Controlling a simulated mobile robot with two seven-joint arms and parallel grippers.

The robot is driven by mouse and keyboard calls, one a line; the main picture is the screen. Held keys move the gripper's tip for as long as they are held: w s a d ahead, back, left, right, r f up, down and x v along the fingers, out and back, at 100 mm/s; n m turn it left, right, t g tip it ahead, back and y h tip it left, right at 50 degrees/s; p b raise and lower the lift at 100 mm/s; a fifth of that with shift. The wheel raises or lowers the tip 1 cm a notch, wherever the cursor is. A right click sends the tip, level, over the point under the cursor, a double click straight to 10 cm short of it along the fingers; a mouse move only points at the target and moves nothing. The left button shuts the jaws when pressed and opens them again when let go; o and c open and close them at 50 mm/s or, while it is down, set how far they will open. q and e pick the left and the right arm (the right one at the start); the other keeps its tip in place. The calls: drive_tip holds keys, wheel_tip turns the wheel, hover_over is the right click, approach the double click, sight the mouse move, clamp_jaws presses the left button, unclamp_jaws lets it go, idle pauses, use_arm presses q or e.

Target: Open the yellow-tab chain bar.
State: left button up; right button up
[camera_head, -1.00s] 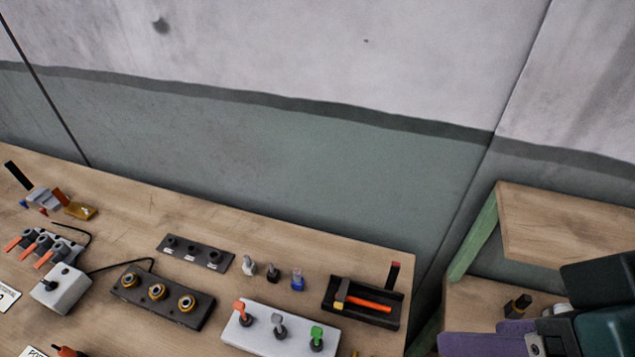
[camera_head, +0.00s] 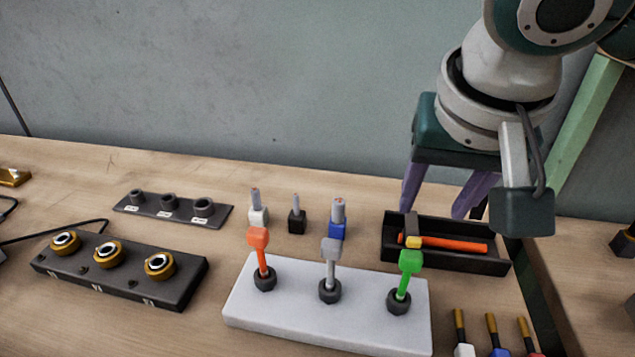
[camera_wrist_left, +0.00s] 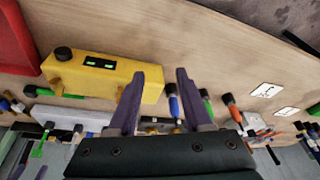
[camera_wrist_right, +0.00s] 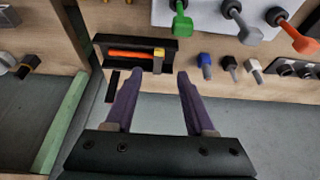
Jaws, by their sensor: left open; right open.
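I cannot make out a chain bar with a yellow tab for certain in any view. A black tray (camera_head: 450,262) on the bench holds an orange-handled hammer (camera_head: 455,245) with a yellow collar. My right gripper (camera_head: 440,202) has purple fingers, apart and empty, pointing down behind the tray. In the right wrist view, the same tray (camera_wrist_right: 100,40) lies beyond the fingertips (camera_wrist_right: 160,84). My left gripper is outside the head view. In its wrist view, its fingers (camera_wrist_left: 160,82) are apart and empty, near a yellow box (camera_wrist_left: 100,80) with a black knob and green displays.
A white block (camera_head: 330,330) carries orange, grey and green levers. A dark block with gold rings (camera_head: 120,285) and a dark socket strip (camera_head: 175,210) lie left. Small upright plugs (camera_head: 297,220) stand behind the white block. A wall is behind; a gap separates another table at right.

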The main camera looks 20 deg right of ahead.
sight(416, 241)
use_arm(q)
wheel_tip(416, 241, down, 2)
drive_tip(key=shift+f+b, duration=0.1)
drive_tip(key=shift+b, duration=0.9)
use_arm(e)
drive_tip(key=x, duration=0.9)
drive_tip(key=shift+w+d+f, duration=0.1)
drive_tip(key=shift+d+f, duration=0.1)
drive_tip(key=shift+f, duration=0.1)
drive_tip(key=c, duration=0.8)
clamp_jaws()
use_arm(q)
drive_tip(key=shift+d, duration=0.1)
